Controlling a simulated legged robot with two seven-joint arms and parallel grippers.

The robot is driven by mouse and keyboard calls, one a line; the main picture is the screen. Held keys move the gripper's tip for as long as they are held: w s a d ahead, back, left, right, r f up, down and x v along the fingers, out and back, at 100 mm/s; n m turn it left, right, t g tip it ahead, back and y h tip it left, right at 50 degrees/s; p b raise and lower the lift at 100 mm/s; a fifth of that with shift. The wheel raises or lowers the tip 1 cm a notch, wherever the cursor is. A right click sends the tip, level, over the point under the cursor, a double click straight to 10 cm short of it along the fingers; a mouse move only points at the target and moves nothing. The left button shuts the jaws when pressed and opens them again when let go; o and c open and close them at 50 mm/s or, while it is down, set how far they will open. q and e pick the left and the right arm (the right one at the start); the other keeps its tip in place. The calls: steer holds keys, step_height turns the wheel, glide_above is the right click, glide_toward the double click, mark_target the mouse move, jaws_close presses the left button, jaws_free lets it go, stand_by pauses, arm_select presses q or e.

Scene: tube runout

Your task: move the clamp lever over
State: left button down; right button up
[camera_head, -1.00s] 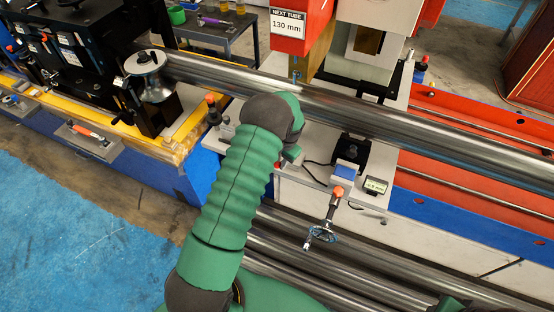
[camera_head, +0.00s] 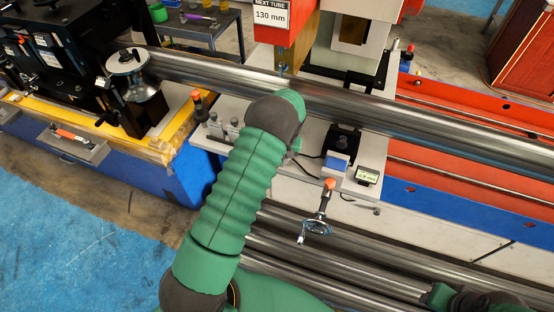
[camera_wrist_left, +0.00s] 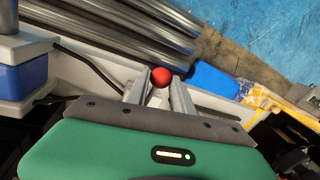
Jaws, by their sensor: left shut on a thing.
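The clamp lever's red ball knob (camera_wrist_left: 161,77) sits between the two fingers of my left gripper (camera_wrist_left: 158,84) in the left wrist view. The gripper is shut on it. The rest of the lever is hidden behind the fingers and the wrist. In the head view my left arm reaches over the white bench, and its wrist hides the gripper and the held knob. Only a green and dark part of my right arm shows at the bottom right; its gripper is not visible.
A long steel tube (camera_head: 420,118) crosses above the bench. Another orange-topped lever (camera_head: 197,98) stands left. Several tubes (camera_head: 330,262) lie in front.

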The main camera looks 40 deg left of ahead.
arm_select(q)
steer(key=shift+s+d+f, duration=0.15)
steer(key=shift+s+f, duration=0.2)
steer(key=c, duration=1.4)
jaws_free()
steer(key=o, duration=0.3)
steer(key=shift+w+r, duration=0.1)
steer(key=shift+w, duration=0.1)
steer(key=shift+r, duration=0.15)
step_height(320, 180, up, 16)
steer(key=w+d+b, duration=0.1)
steer(key=d, duration=0.1)
steer(key=shift+w+d, duration=0.25)
steer(key=shift+w, duration=0.15)
